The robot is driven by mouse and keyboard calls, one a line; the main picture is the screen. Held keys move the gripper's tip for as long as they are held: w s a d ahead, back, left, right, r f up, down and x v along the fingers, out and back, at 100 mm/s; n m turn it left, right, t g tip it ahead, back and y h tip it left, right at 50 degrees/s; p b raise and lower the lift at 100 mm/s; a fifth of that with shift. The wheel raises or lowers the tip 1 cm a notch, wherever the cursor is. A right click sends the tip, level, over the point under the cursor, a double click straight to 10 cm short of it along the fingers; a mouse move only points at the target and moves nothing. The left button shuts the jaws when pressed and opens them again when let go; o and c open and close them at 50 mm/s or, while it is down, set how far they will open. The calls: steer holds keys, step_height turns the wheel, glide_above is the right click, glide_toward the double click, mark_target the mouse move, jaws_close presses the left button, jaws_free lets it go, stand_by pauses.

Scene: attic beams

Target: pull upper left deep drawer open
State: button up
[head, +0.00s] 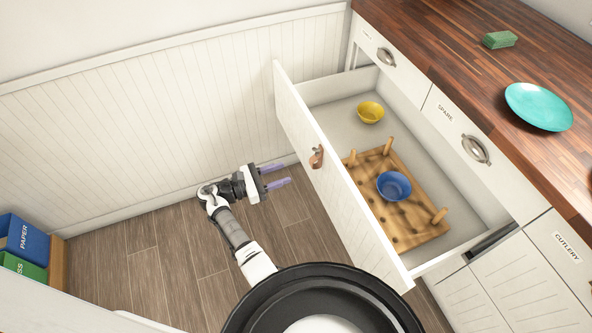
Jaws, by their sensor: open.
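A deep white drawer (300,120) under the wooden counter stands pulled far out, with its inside in full view. I take it to be the upper left deep drawer. Its front bears a small brown leather-like pull (316,157). Inside are a yellow bowl (370,112) and a wooden peg board (412,222) with upright pegs. A blue bowl (394,186) sits on the board. My gripper (286,173) is open and empty, to the left of the drawer front and apart from the pull, its fingers pointing toward the front.
Shallow drawers with metal pulls, one labelled SPARE (462,140), are shut above. A turquoise plate (539,106) and a green sponge-like block (499,39) lie on the counter (460,55). A panelled wall (130,120) runs behind my arm. Blue and green bins (24,240) stand at left.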

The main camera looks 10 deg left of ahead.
steer(key=shift+b+v, duration=0.35)
steer(key=shift+v, duration=2)
